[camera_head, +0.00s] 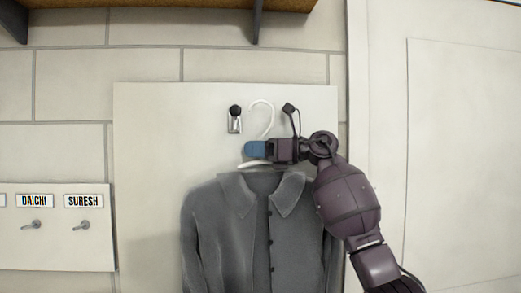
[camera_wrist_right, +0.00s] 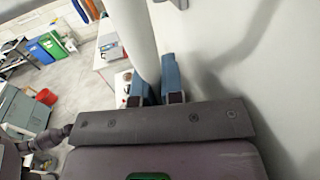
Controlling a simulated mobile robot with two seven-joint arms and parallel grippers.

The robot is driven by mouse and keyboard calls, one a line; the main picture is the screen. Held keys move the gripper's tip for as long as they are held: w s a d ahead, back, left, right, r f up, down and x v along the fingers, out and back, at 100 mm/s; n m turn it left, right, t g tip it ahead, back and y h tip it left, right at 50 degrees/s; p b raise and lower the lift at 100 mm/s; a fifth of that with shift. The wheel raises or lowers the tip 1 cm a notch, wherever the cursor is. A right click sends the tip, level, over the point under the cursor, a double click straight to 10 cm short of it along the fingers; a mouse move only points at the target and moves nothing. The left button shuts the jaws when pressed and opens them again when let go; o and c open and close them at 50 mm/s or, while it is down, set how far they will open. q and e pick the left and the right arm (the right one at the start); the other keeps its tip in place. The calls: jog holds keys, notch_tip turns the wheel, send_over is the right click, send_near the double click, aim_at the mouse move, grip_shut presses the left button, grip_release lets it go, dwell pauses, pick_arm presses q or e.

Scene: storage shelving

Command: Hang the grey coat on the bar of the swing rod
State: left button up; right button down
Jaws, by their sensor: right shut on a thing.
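The grey coat (camera_head: 237,235) hangs upright on a white hanger (camera_head: 268,122), buttons down its front. My right gripper (camera_head: 255,150) comes in from the right and is shut on the hanger just below its hook, above the collar. In the right wrist view the white hanger (camera_wrist_right: 138,38) passes between the blue fingers (camera_wrist_right: 155,85). The swing rod (camera_head: 235,118), a small metal bracket with a black round end, is on the wall panel just left of the hook. Hook and rod look apart in the picture; their depth gap is unclear. My left gripper is not in view.
The pale wall panel (camera_head: 150,130) lies behind the coat. At the lower left a board (camera_head: 55,255) has name labels and small metal hooks. A wooden shelf (camera_head: 180,20) with dark brackets is above. A pale door (camera_head: 460,150) is at the right.

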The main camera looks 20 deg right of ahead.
jog(key=shift+w+a+r+p, duration=0.1)
jog(key=shift+w+a, duration=0.2)
jog(key=shift+a, duration=0.75)
jog(key=shift+w+a+f+p, duration=0.1)
jog(key=shift+w+a, duration=0.15)
jog(key=shift+a, duration=0.75)
jog(key=shift+w+a+r+p, duration=0.1)
jog(key=shift+w+a, duration=0.2)
jog(key=shift+a, duration=0.75)
jog(key=shift+f+b, duration=0.45)
jog(key=shift+f, duration=0.55)
jog(key=c, duration=1.2)
grip_release()
jog(key=shift+o, duration=0.2)
jog(key=shift+f, duration=0.1)
jog(key=shift+f, duration=0.1)
